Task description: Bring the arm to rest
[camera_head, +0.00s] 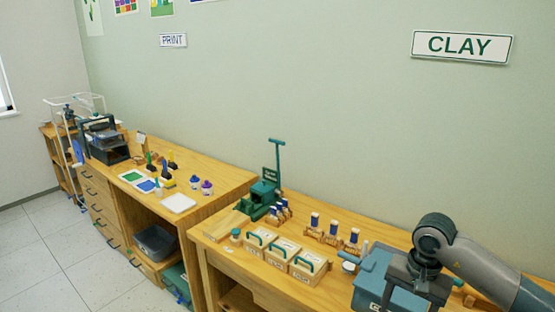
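My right arm comes in from the right edge and bends down at a grey joint. My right gripper (400,287) is at the lower right, over a blue-grey box (372,285) on the clay bench. Its fingertips are not clear against the box, so I cannot tell whether it is open or shut, or whether it touches the box. My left arm and gripper are not in view.
The clay bench (218,246) holds several wooden boxes with green handles (282,250), a green press (264,190) and several blue-topped bottles (315,221). A print bench (215,181) stands to the left. The tiled floor (60,255) at lower left is clear.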

